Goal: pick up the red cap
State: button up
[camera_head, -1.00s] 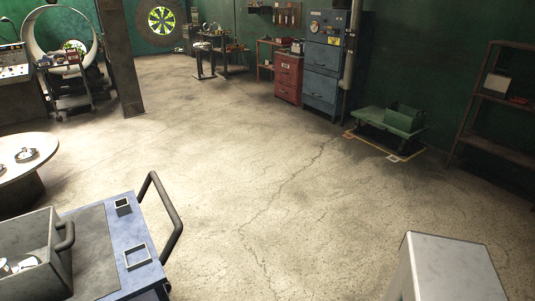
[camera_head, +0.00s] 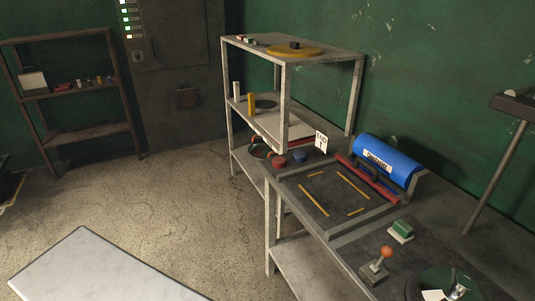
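A small round red piece (camera_head: 279,161), which looks like the red cap, sits at the left end of the workbench, beside the shelf unit. A similar dark blue round piece (camera_head: 298,156) is just right of it, close by. The red piece is small in the picture, so its exact shape is hard to tell. My gripper is not in view.
The workbench holds a framed dark panel (camera_head: 335,193) with yellow strips, a blue cylinder (camera_head: 388,158), a green block (camera_head: 401,230) and an orange-knobbed lever (camera_head: 380,263). A grey metal shelf unit (camera_head: 285,100) stands behind.

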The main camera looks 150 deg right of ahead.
aim_at(279, 162)
jog(key=u, duration=0.1)
jog(key=k, duration=1)
jog(key=z, duration=2.1)
jog(key=k, duration=0.2)
jog(key=z, duration=1.95)
